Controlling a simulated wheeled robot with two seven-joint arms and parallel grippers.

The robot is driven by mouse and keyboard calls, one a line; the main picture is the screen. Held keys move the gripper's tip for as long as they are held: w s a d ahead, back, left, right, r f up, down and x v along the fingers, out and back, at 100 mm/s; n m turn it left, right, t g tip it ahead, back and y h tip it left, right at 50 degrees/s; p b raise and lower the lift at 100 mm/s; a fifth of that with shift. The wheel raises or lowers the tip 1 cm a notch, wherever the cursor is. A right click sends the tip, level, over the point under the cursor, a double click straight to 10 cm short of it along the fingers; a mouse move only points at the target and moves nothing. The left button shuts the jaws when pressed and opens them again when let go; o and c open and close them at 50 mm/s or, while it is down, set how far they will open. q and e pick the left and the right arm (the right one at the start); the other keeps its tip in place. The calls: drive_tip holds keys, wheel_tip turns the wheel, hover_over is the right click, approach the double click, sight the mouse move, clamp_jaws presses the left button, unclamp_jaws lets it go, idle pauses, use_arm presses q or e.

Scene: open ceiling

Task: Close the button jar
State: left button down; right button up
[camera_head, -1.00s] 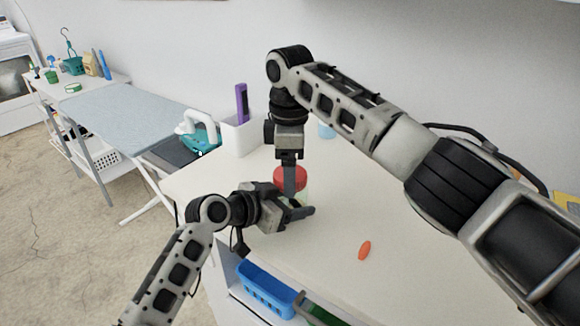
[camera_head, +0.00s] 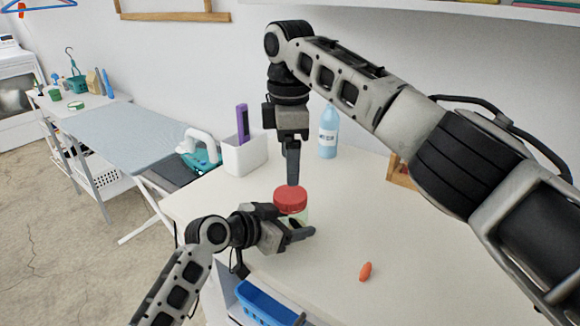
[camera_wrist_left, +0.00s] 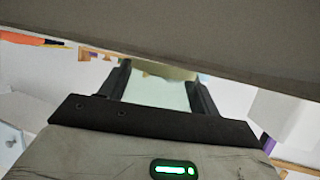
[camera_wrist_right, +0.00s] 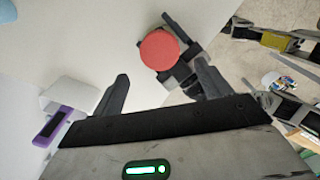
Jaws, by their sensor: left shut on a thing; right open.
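The button jar (camera_head: 303,214) stands upright on the white table, with a red lid (camera_head: 290,198) on its top. My left gripper (camera_head: 300,236) is shut around the jar's body from the left, low near the table. In the left wrist view the pale jar body (camera_wrist_left: 157,92) shows between the fingers. My right gripper (camera_head: 292,180) points down just above the lid, open and empty. In the right wrist view the red lid (camera_wrist_right: 159,50) lies beyond the open fingers (camera_wrist_right: 163,85), apart from them. The jar's contents are mostly hidden by the left gripper.
A white holder (camera_head: 245,155) with a purple item stands behind on the left. A blue bottle (camera_head: 328,135) stands at the back. A small orange object (camera_head: 365,271) lies on the table front right. A blue basket (camera_head: 265,302) sits below the front edge.

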sight(290, 194)
drive_tip(key=shift+d+r, duration=0.1)
drive_tip(key=shift+r, duration=0.4)
drive_tip(key=shift+f, duration=4.05)
drive_tip(key=c, duration=1)
drive_tip(key=shift+m, duration=1.4)
drive_tip(key=shift+c, duration=0.2)
